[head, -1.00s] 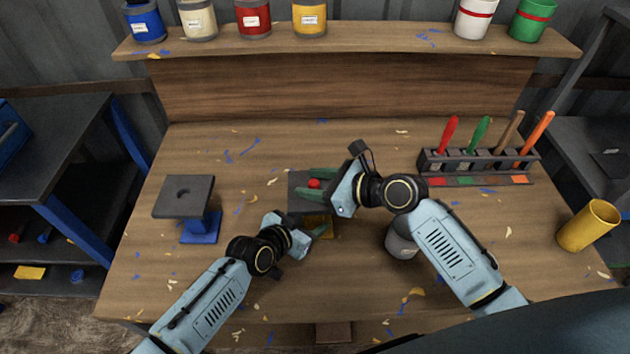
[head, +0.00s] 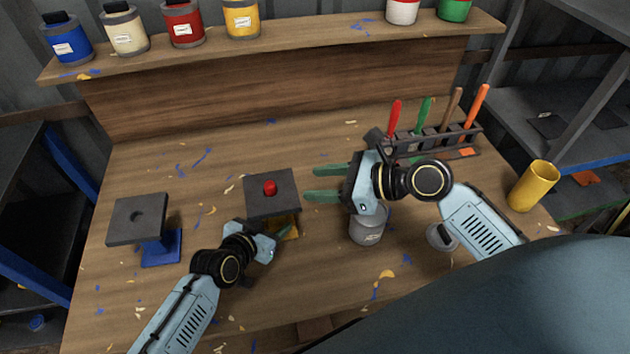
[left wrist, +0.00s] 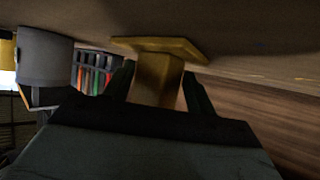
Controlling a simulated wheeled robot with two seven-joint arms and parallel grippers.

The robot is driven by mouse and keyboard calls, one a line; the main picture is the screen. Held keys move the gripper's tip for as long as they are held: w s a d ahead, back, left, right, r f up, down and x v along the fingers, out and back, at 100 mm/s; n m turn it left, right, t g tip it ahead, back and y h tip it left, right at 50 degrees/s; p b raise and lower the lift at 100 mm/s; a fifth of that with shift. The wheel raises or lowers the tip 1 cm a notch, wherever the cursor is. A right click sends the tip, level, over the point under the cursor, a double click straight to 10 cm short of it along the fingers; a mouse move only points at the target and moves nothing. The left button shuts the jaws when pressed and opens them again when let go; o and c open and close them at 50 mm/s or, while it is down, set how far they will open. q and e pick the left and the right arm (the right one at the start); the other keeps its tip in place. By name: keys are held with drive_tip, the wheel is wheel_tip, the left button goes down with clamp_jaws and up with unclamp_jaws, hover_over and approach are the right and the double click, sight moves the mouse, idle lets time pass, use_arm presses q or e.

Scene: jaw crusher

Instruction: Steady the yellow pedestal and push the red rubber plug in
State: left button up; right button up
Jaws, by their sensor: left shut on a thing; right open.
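The yellow pedestal (head: 288,221) stands on the bench under a dark grey square top (head: 265,204); its post and base (left wrist: 155,77) fill the middle of the left wrist view. The red rubber plug (head: 269,187) stands upright in the middle of the grey top, with its upper part showing above the surface. My left gripper (head: 280,239) is shut on the yellow pedestal's post, low beside the top. My right gripper (head: 325,184) is open and empty, to the right of the grey top and apart from the plug, its fingers pointing left.
A blue pedestal (head: 161,247) with a grey top (head: 137,219) stands at the left. A grey can (head: 368,228) stands below my right gripper. A tool rack (head: 436,143) and a yellow cup (head: 533,186) are at the right. Paint cans line the back shelf (head: 270,42).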

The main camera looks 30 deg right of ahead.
use_arm(q)
drive_tip(key=o, duration=0.8)
drive_tip(key=shift+o, duration=0.2)
drive_tip(key=v, duration=1.2)
drive_tip(key=shift+s, duration=0.1)
